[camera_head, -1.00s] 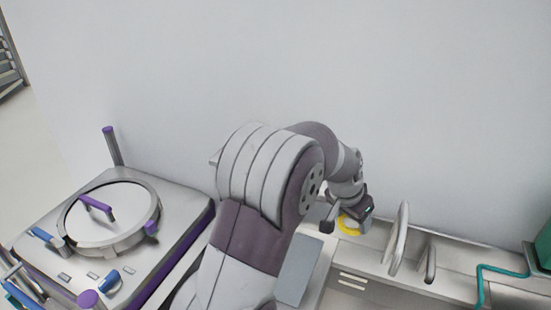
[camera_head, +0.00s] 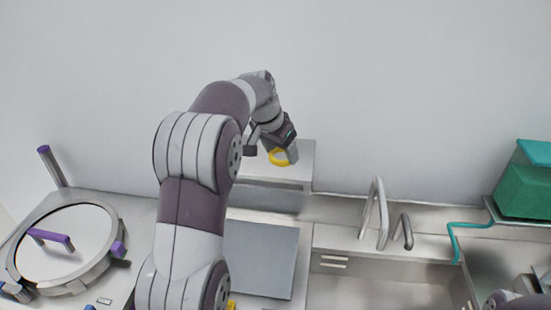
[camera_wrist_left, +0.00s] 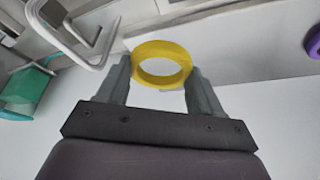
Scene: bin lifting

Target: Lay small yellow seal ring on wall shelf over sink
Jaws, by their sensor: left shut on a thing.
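The small yellow seal ring (camera_head: 279,158) is in my left gripper (camera_head: 281,150), in the air near the wall. In the left wrist view the ring (camera_wrist_left: 161,48) sits between the two grey fingertips of the gripper (camera_wrist_left: 158,78). The fingers are shut on it. In the head view a pale raised ledge (camera_head: 302,157) stands against the wall behind and below the ring; I cannot tell if it is the wall shelf. The sink (camera_head: 375,289) with a grey tap (camera_head: 382,205) is to the right. My right gripper is not seen.
A teal box (camera_head: 525,185) stands at the far right, with a teal hose (camera_head: 455,240) beside it. A round-lidded machine (camera_head: 65,250) with purple handles is at the left. A flat grey panel (camera_head: 262,258) lies before the ledge. The wall above is bare.

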